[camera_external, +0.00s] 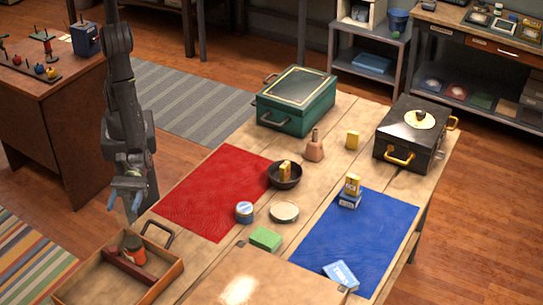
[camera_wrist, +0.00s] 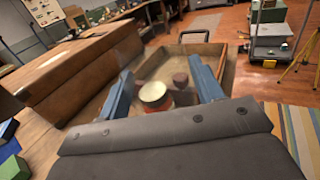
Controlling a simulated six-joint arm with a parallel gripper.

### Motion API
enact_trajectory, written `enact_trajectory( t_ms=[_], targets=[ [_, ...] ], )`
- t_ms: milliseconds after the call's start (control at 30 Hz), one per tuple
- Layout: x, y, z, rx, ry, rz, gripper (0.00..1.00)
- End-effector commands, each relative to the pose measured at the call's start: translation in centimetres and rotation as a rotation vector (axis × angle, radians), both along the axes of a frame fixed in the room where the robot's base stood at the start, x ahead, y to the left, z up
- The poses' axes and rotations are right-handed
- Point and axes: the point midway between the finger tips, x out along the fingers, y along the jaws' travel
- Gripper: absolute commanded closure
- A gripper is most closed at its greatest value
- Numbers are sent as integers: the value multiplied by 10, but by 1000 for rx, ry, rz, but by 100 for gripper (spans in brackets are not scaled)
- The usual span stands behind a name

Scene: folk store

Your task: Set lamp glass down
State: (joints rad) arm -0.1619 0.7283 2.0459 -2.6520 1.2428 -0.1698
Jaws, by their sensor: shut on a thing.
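My gripper (camera_external: 127,202) points down above the left end of the table, just behind the wooden tray (camera_external: 172,277). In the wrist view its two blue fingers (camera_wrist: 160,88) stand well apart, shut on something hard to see. I take this to be the clear lamp glass; only a faint haze shows between the fingers, and its outline and lower end cannot be made out. Beyond the fingers, an orange-red jar (camera_external: 134,250) stands in the tray beside a dark red divider (camera_external: 131,270). Its pale top (camera_wrist: 154,94) shows between the fingers.
A green chest (camera_external: 297,100) and black box (camera_external: 410,135) stand at the back.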

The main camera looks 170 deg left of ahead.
Motion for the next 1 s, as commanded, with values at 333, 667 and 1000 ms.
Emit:
enact_trajectory(
  t_ms=[333, 667, 1000],
  targets=[
    [0, 0, 47, 1, -7, 0, 69],
    [-16, 38, 67, 5, -3, 43, 69],
    [-72, 122, 67, 14, -2, 147, 69]
  ],
)
